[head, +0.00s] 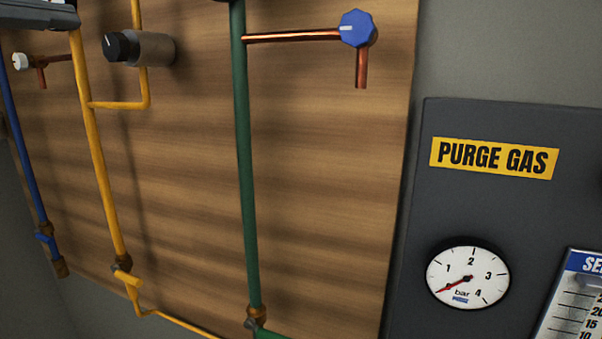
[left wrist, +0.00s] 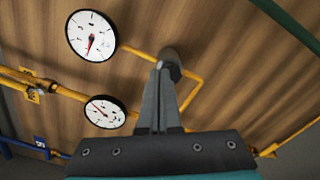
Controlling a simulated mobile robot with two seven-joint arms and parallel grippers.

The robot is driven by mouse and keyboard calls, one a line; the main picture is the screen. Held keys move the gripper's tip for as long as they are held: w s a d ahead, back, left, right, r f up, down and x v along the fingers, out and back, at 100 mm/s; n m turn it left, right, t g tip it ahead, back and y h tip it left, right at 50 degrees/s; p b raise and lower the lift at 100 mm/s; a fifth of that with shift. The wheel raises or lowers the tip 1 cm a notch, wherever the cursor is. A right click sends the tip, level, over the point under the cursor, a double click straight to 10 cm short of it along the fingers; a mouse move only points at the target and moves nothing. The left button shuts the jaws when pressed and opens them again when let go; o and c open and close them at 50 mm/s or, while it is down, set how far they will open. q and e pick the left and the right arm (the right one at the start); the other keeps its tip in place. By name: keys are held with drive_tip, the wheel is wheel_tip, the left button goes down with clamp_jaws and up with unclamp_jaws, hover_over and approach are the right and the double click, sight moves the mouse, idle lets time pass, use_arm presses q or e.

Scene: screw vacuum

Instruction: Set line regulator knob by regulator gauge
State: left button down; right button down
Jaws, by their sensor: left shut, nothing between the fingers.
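A black regulator knob (head: 118,47) with a white mark sits on a grey cylindrical body on the yellow pipe in the head view. In the left wrist view the dark knob (left wrist: 171,59) is just beyond my fingertips. My left gripper (left wrist: 161,68) is shut and empty; I cannot tell if it touches the knob. Part of it shows at the head view's top left corner (head: 42,15). Two round white gauges are on the yellow pipework: a larger one (left wrist: 91,35) with a red needle pointing down, and a smaller one (left wrist: 104,112). My right gripper is not in view.
A green pipe (head: 246,180) runs down the wooden board, with a copper branch and blue knob (head: 356,29). A blue pipe (head: 27,165) is at left. A grey panel labelled PURGE GAS carries another gauge (head: 468,278), its needle low. Bare board lies between the yellow and green pipes.

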sight(111, 41)
use_arm(q)
drive_tip(key=p+x, duration=0.2)
drive_tip(key=x, duration=0.4)
drive_tip(key=shift+a+f, duration=0.1)
drive_tip(key=shift+f, duration=0.3)
idle(0.8)
drive_tip(key=shift+d+f+b, duration=0.25)
drive_tip(key=shift+f+b, duration=0.1)
drive_tip(key=shift+s+d+f+b, duration=0.15)
drive_tip(key=shift+d+f+b, duration=0.05)
drive_tip(key=shift+f+b, duration=0.25)
drive_tip(key=shift+f, duration=0.15)
drive_tip(key=shift+s+d, duration=0.1)
drive_tip(key=shift+d, duration=0.2)
